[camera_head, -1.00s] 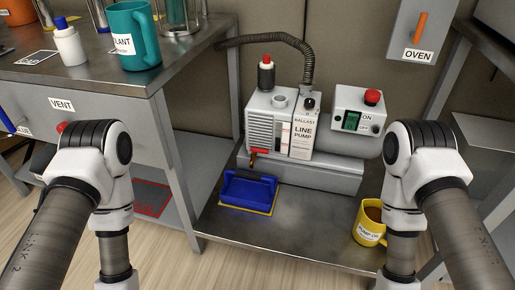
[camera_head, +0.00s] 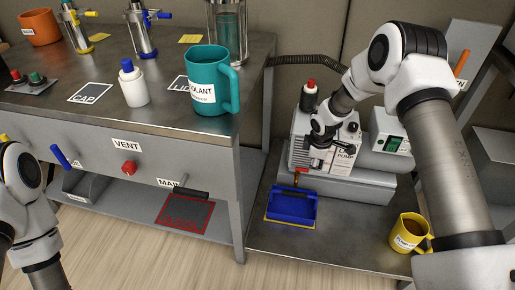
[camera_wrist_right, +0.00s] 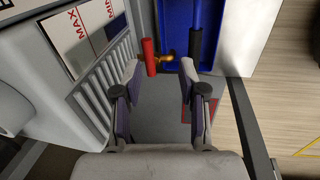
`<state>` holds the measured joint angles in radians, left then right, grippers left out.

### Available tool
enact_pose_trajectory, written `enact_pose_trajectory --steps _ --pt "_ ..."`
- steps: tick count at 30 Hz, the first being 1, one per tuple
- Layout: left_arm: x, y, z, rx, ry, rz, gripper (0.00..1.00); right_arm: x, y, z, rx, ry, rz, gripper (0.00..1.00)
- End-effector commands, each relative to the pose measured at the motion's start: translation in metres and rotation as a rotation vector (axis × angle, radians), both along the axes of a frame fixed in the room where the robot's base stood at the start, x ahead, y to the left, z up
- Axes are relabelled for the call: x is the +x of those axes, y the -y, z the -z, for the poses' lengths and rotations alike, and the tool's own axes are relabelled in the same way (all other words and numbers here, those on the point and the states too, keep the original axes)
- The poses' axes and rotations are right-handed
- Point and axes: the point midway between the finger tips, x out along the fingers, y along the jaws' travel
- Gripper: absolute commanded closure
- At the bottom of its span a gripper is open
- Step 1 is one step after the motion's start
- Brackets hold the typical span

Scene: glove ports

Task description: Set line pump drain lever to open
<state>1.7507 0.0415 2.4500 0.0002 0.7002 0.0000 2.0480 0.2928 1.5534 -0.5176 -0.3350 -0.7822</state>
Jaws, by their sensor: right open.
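The line pump (camera_head: 345,160) is a grey box with a printed label on the low shelf. Its drain lever (camera_head: 300,174) is small and red, low on the pump's front. In the right wrist view the red drain lever (camera_wrist_right: 149,57) stands out from a brass valve (camera_wrist_right: 166,59). My right gripper (camera_head: 319,157) is at the pump front, just above the lever. In the right wrist view my right gripper (camera_wrist_right: 160,82) is open and empty, with the lever just beyond the fingertips, nearer the left finger. My left arm shows at the left edge, its gripper out of frame.
A blue tray (camera_head: 292,207) sits on the shelf below the lever. A yellow mug (camera_head: 408,232) stands to the right. The workbench (camera_head: 205,145) at left carries a teal coolant mug (camera_head: 213,85) and a white bottle (camera_head: 132,85).

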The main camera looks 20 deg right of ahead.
Motion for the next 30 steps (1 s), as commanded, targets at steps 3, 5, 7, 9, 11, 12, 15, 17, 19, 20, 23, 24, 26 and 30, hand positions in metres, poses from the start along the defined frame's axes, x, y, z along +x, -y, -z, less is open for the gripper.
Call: enact_pose_trajectory --steps 3,5,7,9,11,12,15,17,19,20,23,24,26,30 --pt "0.0 0.0 -0.003 0.0 -0.001 0.002 0.53 0.01 0.014 -0.013 -0.032 -0.002 -0.033 0.59" --pt "0.0 0.0 0.002 0.0 -0.001 0.002 0.53 0.011 0.015 -0.005 -0.033 -0.004 -0.036 0.59" --pt "-0.001 0.0 0.008 0.0 -0.001 0.003 0.53 0.012 0.016 0.008 -0.032 -0.005 -0.034 0.59" --pt "-0.001 0.0 0.014 0.0 -0.001 0.003 0.53 0.015 0.017 0.023 -0.032 -0.004 -0.034 0.59" --pt "-0.001 0.0 0.018 0.0 -0.001 0.002 0.53 0.017 0.018 0.035 -0.031 -0.003 -0.033 0.59" --pt "-0.001 0.0 0.021 0.0 -0.001 0.002 0.53 0.018 0.018 0.042 -0.031 -0.003 -0.032 0.59" --pt "-0.001 0.0 0.026 0.0 -0.001 0.002 0.53 0.021 0.02 0.056 -0.031 -0.003 -0.033 0.59" --pt "-0.001 0.0 0.027 0.0 -0.001 0.002 0.53 0.022 0.02 0.06 -0.031 -0.003 -0.032 0.59" --pt "-0.001 0.0 0.027 0.0 -0.001 0.002 0.53 0.023 0.021 0.062 -0.031 -0.001 -0.032 0.59" --pt "-0.001 0.0 0.027 0.0 -0.001 0.002 0.53 0.023 0.021 0.062 -0.031 -0.001 -0.032 0.59" --pt "0.0 0.0 0.026 0.0 -0.001 0.002 0.53 0.023 0.021 0.061 -0.031 -0.001 -0.032 0.59" --pt "0.0 0.0 0.026 0.0 -0.001 0.002 0.53 0.023 0.021 0.061 -0.031 -0.001 -0.032 0.59" --pt "0.0 0.0 0.026 0.0 -0.001 0.002 0.53 0.022 0.021 0.061 -0.03 -0.002 -0.032 0.69" --pt "0.0 0.0 0.026 0.0 -0.001 0.002 0.53 0.022 0.021 0.061 -0.03 -0.002 -0.031 1.0"
